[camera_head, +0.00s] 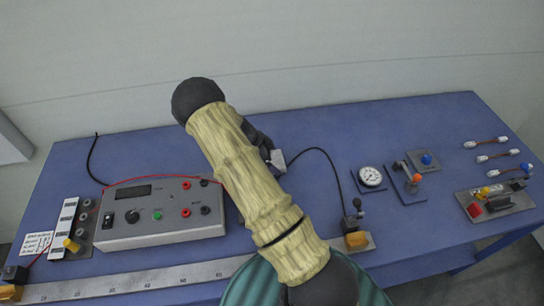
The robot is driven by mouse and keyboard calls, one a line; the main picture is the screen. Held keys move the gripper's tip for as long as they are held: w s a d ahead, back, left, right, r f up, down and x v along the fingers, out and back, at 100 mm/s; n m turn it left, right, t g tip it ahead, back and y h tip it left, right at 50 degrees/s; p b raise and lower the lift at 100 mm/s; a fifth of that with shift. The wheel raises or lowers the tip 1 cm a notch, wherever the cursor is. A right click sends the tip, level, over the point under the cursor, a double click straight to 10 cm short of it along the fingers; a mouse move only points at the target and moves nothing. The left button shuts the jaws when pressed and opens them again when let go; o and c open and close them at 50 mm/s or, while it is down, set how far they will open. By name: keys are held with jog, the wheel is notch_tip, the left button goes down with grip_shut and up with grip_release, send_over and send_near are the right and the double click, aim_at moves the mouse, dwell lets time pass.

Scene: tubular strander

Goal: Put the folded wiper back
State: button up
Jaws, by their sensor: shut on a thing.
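My gripper (266,148) shows only in part, as a dark shape behind the right side of my sleeved arm, over the back middle of the blue bench. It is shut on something. A small light grey piece (278,160) shows at its end; I cannot tell whether this is the folded wiper or part of the gripper. No folded wiper can be clearly made out elsewhere. My arm hides the middle of the bench, and the gripper's height above the bench cannot be told.
The blue bench (318,124) carries a grey meter box (130,230) at left and a long ruler bar (130,282) along the front. A clamp (356,240) with a black cable stands right of my arm. A dial gauge (370,176) and several small fittings stand at right.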

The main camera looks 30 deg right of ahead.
jog(key=shift+f, duration=0.1)
jog(key=o, duration=0.7)
jog(key=b+v, duration=0.3)
jog(key=v, duration=0.9)
jog(key=shift+b, duration=0.4)
jog(key=shift+s, duration=0.1)
jog(key=s+a+r+n+t+y, duration=0.1)
jog(key=s+a+r+n+y, duration=0.1)
jog(key=s+n, duration=0.5)
jog(key=s+a+r+n+t+y, duration=0.2)
jog(key=s+a+r+n, duration=0.1)
jog(key=s+n, duration=0.4)
jog(key=s+a+r+n+t+y, duration=0.1)
jog(key=s+a+r+n+y, duration=0.1)
jog(key=s+n, duration=0.5)
jog(key=shift+a+r, duration=0.7)
jog(key=shift+r, duration=0.35)
